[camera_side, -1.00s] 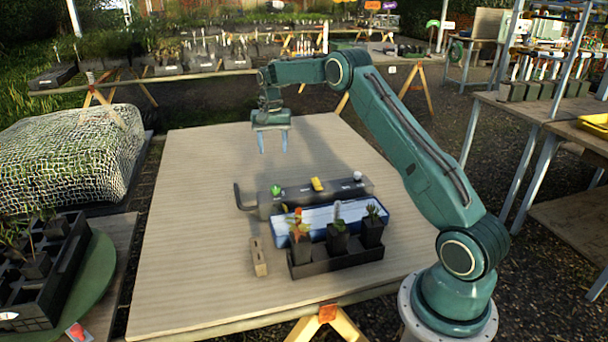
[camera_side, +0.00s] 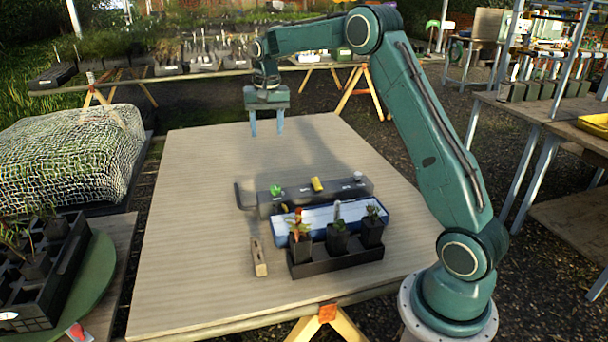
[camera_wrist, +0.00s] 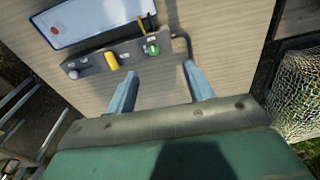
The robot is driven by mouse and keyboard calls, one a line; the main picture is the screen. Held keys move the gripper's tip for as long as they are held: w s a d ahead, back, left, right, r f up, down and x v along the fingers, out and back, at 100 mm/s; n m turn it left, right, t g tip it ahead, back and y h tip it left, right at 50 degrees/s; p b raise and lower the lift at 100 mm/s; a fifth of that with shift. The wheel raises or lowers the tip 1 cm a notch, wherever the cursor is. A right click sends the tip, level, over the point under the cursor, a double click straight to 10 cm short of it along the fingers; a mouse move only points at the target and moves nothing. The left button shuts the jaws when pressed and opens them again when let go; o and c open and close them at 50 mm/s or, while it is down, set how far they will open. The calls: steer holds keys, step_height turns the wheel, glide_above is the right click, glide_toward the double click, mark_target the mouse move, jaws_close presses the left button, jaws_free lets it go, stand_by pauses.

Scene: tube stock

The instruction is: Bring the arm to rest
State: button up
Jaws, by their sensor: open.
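My gripper (camera_side: 266,122) is raised above the far part of the wooden table (camera_side: 190,230), well behind the objects there. Its two blue fingers are apart with nothing between them.
The table's left and far areas are clear.

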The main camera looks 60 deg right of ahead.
steer(key=s+a+r+n+t, duration=0.2)
steer(key=s+a+r+n, duration=0.2)
steer(key=s+a+r, duration=0.85)
steer(key=s+a+f+n+t, duration=0.1)
steer(key=s+a+f, duration=0.1)
steer(key=s, duration=0.5)
steer(key=s+a+f+n, duration=0.2)
steer(key=s+a, duration=0.1)
steer(key=s, duration=0.4)
steer(key=s+a+f+n+t, duration=0.1)
steer(key=s+a+f+n, duration=0.1)
steer(key=s, duration=0.6)
steer(key=shift+a+t, duration=0.3)
steer(key=shift+a, duration=0.25)
